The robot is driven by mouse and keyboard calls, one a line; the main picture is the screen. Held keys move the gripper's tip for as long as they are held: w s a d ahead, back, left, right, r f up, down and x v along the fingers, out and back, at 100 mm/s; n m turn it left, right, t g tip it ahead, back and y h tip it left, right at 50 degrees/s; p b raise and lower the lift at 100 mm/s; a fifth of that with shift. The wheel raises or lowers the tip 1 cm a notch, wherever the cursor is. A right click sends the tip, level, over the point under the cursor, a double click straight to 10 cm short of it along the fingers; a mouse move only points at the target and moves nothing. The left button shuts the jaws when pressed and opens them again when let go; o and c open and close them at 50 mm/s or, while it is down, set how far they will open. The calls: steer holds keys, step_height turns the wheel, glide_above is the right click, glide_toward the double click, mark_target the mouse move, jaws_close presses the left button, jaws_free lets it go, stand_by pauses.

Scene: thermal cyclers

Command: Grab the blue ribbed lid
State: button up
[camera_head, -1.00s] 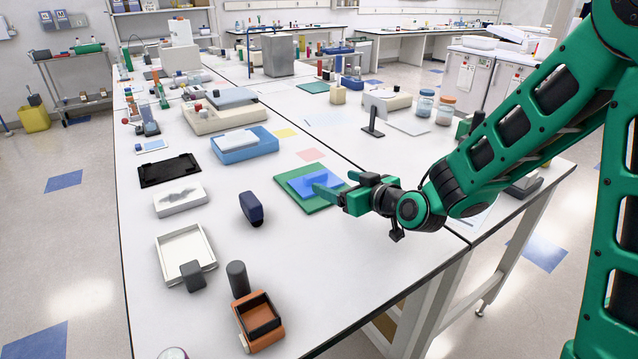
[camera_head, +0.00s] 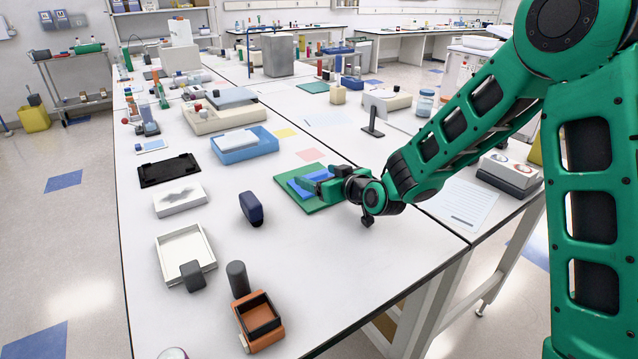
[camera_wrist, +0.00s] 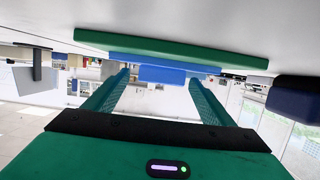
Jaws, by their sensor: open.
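The blue lid (camera_head: 298,191) lies on a green mat (camera_head: 316,206) near the right edge of the white table. My gripper (camera_head: 306,185) is low over it in the head view and partly covers it, so ribs cannot be made out. In the wrist view, which is upside down, the green mat (camera_wrist: 180,48) shows at the top with blue layers under it. The blue lid (camera_wrist: 163,74) shows between and beyond the tips of my open gripper (camera_wrist: 158,79). Nothing is held. Whether the fingers touch the lid cannot be told.
A dark blue upright object (camera_head: 251,208) stands left of the mat. A blue tray (camera_head: 245,153) and a pink sheet (camera_head: 308,155) lie behind. A dark stand (camera_head: 373,118) rises behind right. The table in front of the mat is clear.

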steer(key=shift+c, duration=0.7)
steer(key=c, duration=1)
